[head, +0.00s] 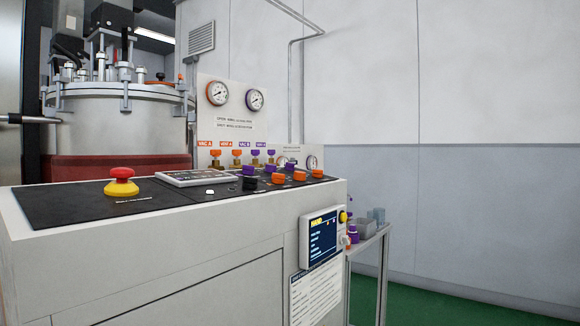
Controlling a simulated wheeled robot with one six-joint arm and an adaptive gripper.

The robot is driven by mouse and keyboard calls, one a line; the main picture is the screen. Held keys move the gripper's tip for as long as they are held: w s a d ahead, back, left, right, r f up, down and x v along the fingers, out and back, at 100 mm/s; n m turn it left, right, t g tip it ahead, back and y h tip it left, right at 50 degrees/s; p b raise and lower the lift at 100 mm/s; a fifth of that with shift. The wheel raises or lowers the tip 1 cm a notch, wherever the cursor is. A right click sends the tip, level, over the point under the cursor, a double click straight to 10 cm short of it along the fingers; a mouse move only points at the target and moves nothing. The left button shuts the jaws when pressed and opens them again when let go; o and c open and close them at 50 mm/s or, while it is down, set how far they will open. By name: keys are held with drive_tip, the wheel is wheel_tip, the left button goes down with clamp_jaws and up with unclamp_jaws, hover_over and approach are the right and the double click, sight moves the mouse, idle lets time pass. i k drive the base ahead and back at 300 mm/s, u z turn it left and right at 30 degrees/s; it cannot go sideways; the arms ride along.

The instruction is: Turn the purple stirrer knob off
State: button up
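Several purple knobs stand on the sloped black control panel (75,205) in the head view. One purple knob (249,170) is at the left of the back row, another purple knob (270,169) is beside it, and a third purple knob (291,167) is further right. Orange knobs, such as this orange knob (278,178), sit in front of them. A dark knob (250,183) is at the front left of the group. The labels are too small to read, so I cannot tell which purple knob is the stirrer's or how it is set. My gripper is not in view.
A red emergency button (121,175) on a yellow base stands on the panel's left. A small screen (322,238) is on the cabinet's right end. Purple and orange valves and gauges (217,92) are behind. A side table (368,245) holds containers. Green floor (430,305) is clear at right.

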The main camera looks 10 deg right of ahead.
sight(290, 167)
drive_tip(key=z, duration=0.7)
drive_tip(key=i, duration=0.8)
drive_tip(key=u, duration=0.05)
